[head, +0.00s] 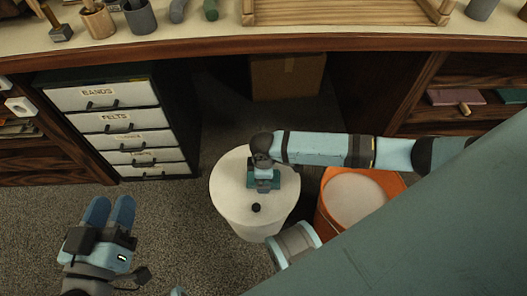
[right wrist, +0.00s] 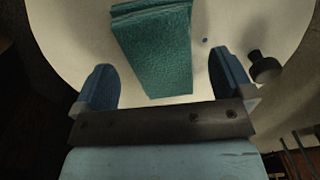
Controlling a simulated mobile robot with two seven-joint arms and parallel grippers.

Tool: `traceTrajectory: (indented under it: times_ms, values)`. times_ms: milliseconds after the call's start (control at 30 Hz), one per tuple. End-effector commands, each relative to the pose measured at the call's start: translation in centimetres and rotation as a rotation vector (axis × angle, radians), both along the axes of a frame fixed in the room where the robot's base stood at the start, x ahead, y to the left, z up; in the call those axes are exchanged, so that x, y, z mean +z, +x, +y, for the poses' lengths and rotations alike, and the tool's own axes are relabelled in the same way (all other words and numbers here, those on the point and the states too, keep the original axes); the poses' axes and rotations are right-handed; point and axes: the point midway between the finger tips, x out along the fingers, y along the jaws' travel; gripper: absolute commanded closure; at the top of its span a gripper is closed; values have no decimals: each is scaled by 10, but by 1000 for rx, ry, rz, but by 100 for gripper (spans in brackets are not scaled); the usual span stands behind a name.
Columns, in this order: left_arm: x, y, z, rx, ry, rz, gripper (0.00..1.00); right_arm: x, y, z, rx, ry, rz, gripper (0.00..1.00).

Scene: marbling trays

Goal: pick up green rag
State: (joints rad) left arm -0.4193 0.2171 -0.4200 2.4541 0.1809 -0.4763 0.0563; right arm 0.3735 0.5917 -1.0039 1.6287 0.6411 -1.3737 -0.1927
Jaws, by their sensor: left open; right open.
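The green rag (right wrist: 155,50) lies folded on the round white top of a drum (right wrist: 80,45) in the right wrist view. In the head view the rag (head: 289,179) is partly covered by my right gripper (head: 263,180), which is above it on the drum (head: 228,200). In the right wrist view my right gripper (right wrist: 164,78) is open, with one finger on each side of the rag's near end. Both fingers look clear of the cloth; their exact height above it cannot be told. My left gripper (head: 109,207) is open and empty over the carpet at lower left.
A small dark knob-like object (head: 256,208) is on the drum near the rag. An orange bucket (head: 325,215) with pale contents stands right of the drum. A labelled drawer cabinet (head: 125,143) stands left, and a workbench (head: 215,40) spans the back. Carpet between is clear.

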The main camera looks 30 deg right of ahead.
Motion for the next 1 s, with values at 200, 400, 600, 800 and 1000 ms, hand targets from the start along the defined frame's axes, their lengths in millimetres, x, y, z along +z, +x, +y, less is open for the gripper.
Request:
traceTrajectory:
  times_ms: [200, 400, 600, 800, 1000]
  values:
    - [-11, -1, -1, -13, 18, 30, 57, -13, 0, 1, 1, 0, -1, 1]
    - [-10, -1, -1, -12, 18, 30, 57, -12, 0, 1, 1, 0, -1, 10]
    - [-10, -1, -1, -11, 17, 30, 57, -12, 0, 1, 0, 0, -1, 41]
    - [-11, -1, -1, -12, 18, 30, 57, -12, 0, 1, 0, 0, -1, 41]
    - [-6, 0, 0, -9, 16, 25, 57, -5, 0, 1, 0, 1, -2, 41]
